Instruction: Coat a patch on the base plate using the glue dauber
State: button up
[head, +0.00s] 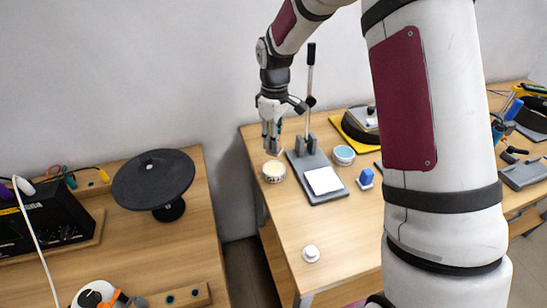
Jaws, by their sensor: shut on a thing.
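My gripper (272,142) is at the back left of the right-hand table, pointing down. It is shut on a slim thing that looks like the glue dauber, mostly hidden by the fingers. Just below it stands a round pot with a pale cream top (274,171). I cannot tell whether the dauber's tip touches the pot's contents. The grey base plate (304,163) lies to the right of the pot, with a white square patch (324,181) on its front part. An upright lever (310,80) with a black grip rises at the plate's back end.
A pot with a teal top (344,154) and a blue item (366,178) stand right of the plate. A white round piece (311,253) sits near the table's front left. A black disc on a stand (153,178) is on the left table. My arm hides part of the right table.

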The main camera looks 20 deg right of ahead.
aim_at(274, 153)
jog(key=shift+w+f+b, duration=0.15)
jog(key=shift+f+b, duration=0.15)
jog(key=shift+f, duration=0.4)
jog(key=shift+f+b, duration=0.8)
jog(key=shift+f, duration=1.4)
jog(key=shift+f, duration=0.55)
jog(key=shift+r, duration=0.1)
jog(key=shift+r+p, duration=1.15)
jog(key=shift+r, duration=2.3)
